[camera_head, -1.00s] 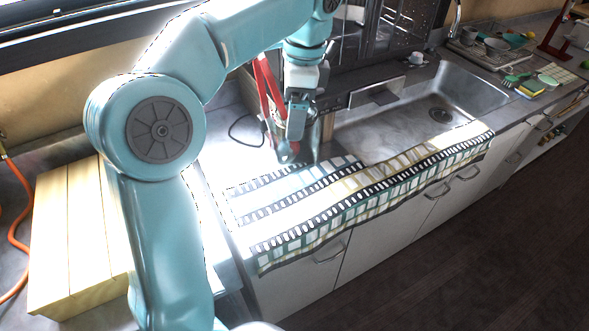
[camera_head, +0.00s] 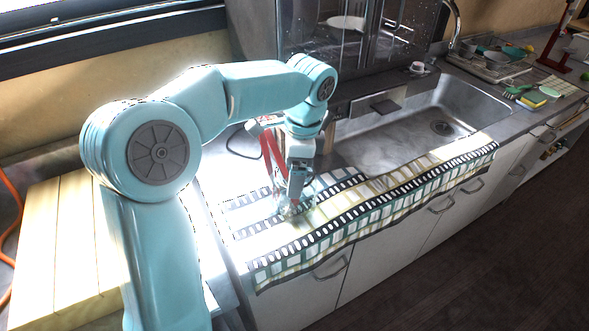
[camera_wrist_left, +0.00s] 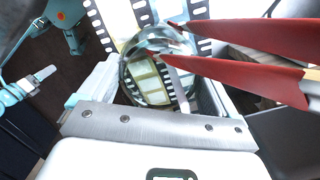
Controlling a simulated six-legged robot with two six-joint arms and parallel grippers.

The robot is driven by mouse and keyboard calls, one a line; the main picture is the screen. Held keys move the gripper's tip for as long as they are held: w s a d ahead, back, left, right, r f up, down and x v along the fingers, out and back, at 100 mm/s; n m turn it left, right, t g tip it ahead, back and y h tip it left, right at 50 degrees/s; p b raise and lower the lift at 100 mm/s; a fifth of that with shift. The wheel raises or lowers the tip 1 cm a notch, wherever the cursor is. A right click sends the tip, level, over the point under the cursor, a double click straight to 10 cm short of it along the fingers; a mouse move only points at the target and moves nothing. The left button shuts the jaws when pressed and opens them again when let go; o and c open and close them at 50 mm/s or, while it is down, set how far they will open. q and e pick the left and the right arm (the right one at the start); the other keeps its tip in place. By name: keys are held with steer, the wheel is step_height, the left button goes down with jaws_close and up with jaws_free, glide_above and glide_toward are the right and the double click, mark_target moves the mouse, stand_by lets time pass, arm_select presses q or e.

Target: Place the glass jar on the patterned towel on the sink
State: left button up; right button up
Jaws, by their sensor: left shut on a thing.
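The glass jar (camera_wrist_left: 150,75) is clear, and the towel's pattern shows through it in the left wrist view. My left gripper (camera_head: 296,192) is shut on it. In the head view the jar (camera_head: 288,208) is partly hidden by the gripper and hard to make out against the bright towel. It is over the left part of the patterned towel (camera_head: 330,228); I cannot tell whether it touches. The towel lies along the sink's front edge and hangs over the cabinets. A red two-armed tool (camera_head: 270,155) is at the jar, apparently in it.
The sink basin (camera_head: 400,135) is right of my left gripper. A dark glossy cabinet (camera_head: 350,40) stands behind. A drying rack (camera_head: 490,62) with dishes, a sponge (camera_head: 532,99) and a green utensil are at the far right. A wooden block (camera_head: 65,250) is at left.

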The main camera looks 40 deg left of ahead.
arm_select(q)
steer(key=o, duration=1.5)
steer(key=shift+c, duration=0.2)
step_height(320, 180, up, 12)
steer(key=w+d+p, duration=0.1)
steer(key=p, duration=0.2)
